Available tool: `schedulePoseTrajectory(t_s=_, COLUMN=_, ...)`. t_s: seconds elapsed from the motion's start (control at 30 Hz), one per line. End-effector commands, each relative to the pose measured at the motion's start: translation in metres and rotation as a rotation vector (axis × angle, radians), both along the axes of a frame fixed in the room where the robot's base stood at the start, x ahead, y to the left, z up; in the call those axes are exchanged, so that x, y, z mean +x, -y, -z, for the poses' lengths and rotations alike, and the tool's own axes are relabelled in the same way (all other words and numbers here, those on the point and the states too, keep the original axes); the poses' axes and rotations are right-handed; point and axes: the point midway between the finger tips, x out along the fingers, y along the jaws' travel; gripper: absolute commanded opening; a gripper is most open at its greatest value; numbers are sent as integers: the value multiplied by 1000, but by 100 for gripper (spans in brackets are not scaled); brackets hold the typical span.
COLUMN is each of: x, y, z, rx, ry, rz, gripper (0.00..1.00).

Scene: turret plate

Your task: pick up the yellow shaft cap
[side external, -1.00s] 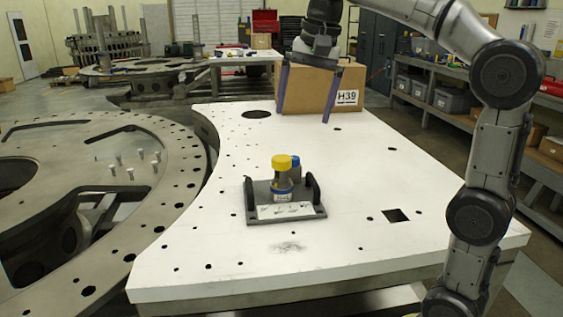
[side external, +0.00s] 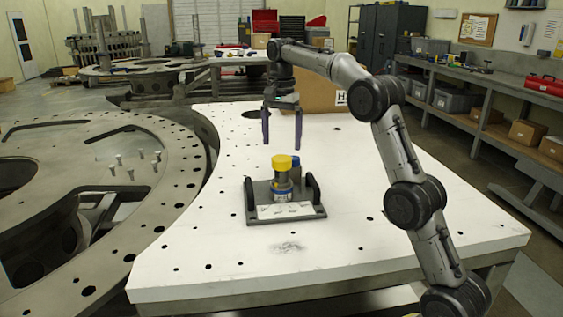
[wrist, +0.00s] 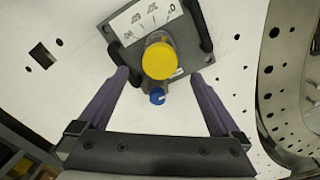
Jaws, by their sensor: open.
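The yellow shaft cap (side external: 283,162) sits on top of a short upright cylinder (side external: 282,184) on a grey fixture (side external: 287,219) on the white plate. In the wrist view the yellow cap (wrist: 160,61) lies just beyond the fingertips, between their lines. A blue cap (wrist: 157,96) shows beside it, nearer my gripper; in the side view it is partly hidden behind the yellow cap. My gripper (side external: 282,143) is open and empty, its purple fingers pointing down, a little above the yellow cap and apparently behind it.
The fixture has a dark upright handle (side external: 311,190) on each side and a white label on its front. A cardboard box (side external: 325,95) stands at the plate's back edge. The white plate (side external: 210,245) is otherwise clear, with holes. A large metal ring (side external: 150,215) lies to the left.

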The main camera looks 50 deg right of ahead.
Motion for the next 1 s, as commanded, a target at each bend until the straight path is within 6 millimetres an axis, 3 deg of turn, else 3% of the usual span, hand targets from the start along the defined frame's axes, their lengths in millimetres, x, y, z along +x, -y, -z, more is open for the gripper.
schedulePoseTrajectory(t_s=0.47, x=0, y=-1, z=47, rx=0, ry=-1, rz=-1, gripper=100)
schedulePoseTrajectory(t_s=0.77, x=0, y=0, z=52, rx=-1, ry=2, rz=-1, gripper=100)
schedulePoseTrajectory(t_s=1.0, x=0, y=0, z=52, rx=-1, ry=2, rz=-1, gripper=59)
